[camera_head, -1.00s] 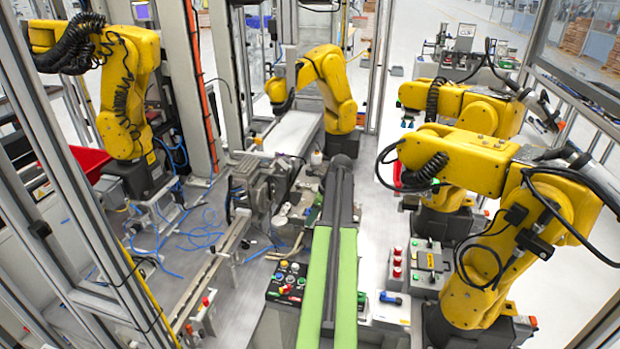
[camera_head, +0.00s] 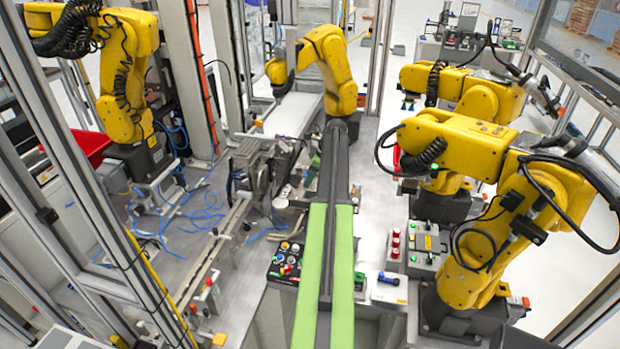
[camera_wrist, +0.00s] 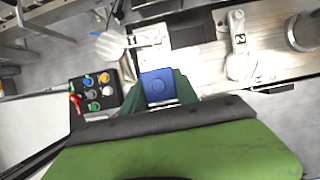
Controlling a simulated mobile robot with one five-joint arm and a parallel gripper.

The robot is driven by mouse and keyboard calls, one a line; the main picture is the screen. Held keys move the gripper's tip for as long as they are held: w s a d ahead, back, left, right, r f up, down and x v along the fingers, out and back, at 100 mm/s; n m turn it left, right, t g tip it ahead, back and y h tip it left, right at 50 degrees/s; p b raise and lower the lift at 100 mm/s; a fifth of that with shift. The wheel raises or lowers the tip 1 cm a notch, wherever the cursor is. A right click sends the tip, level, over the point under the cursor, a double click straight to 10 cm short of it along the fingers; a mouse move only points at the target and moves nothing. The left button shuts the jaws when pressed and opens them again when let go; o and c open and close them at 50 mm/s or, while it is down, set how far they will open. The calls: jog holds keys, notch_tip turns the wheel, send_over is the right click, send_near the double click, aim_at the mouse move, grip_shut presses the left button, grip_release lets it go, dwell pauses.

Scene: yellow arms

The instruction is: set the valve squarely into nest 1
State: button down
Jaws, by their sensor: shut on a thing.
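My gripper (camera_wrist: 159,76) shows in the wrist view, with its green fingers shut on a blue square piece with a round mark, which I take to be the valve (camera_wrist: 158,87). The valve is at the fingertips, and its lower part is hidden by the fingers. A pale fixture plate (camera_wrist: 200,62) lies beyond and to the right. A white clamp-like part on it bears a label 2 (camera_wrist: 240,38). I cannot read a label for nest 1. In the head view my arm hides most of the gripper, and I cannot make out the valve.
A button panel (camera_wrist: 97,93) lies left of the gripper and also shows in the head view (camera_head: 287,260). A round metal part (camera_wrist: 304,32) stands at the far right. Yellow robot arms (camera_head: 470,145) stand on the right. A rail (camera_head: 215,255) runs at the left.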

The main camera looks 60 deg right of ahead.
aim_at(310, 187)
jog(key=shift+f+b, duration=1.95)
jog(key=shift+f, duration=0.3)
jog(key=c, duration=0.9)
grip_release()
jog(key=shift+o, duration=0.2)
jog(key=shift+r, duration=0.2)
jog(key=p+v, duration=1.6)
jog(key=v, duration=0.1)
